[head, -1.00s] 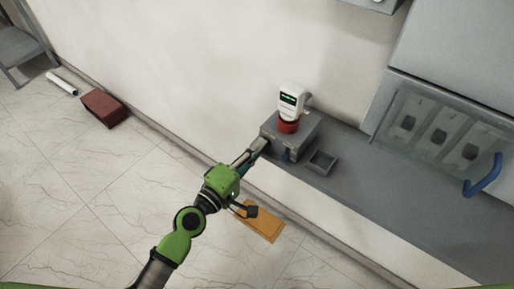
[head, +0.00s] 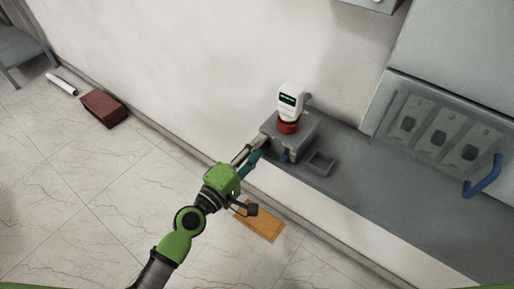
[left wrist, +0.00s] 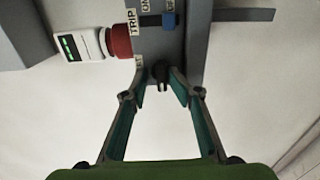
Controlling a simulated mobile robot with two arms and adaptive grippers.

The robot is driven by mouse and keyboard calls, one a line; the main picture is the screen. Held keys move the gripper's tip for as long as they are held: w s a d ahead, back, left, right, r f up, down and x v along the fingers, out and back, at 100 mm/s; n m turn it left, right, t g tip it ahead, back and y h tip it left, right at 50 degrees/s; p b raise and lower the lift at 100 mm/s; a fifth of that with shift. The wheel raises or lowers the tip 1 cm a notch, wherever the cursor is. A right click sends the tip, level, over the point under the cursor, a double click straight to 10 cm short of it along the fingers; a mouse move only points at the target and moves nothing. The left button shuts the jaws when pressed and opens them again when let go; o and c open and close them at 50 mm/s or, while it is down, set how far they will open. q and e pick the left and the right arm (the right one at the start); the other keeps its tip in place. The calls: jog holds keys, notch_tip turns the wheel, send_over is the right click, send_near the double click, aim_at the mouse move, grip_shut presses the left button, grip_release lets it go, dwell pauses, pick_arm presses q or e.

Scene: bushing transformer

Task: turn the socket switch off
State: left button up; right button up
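A grey socket box (head: 296,136) sits on the grey ledge, with a red plug (head: 288,126) and a white device with a green display (head: 291,100) on top. My left gripper (head: 260,147) is at the left side of the box. Its fingers (left wrist: 160,72) are apart, one on each side of the knob, and hold nothing visibly. Contact with the knob cannot be told. My right gripper is out of view.
A small open grey box (head: 320,163) is on the ledge (head: 390,190) beside the socket box. A grey cabinet with a clear cover (head: 437,130) and blue handle (head: 483,177) stands right. An orange-brown board (head: 262,222) lies on the floor below my left gripper.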

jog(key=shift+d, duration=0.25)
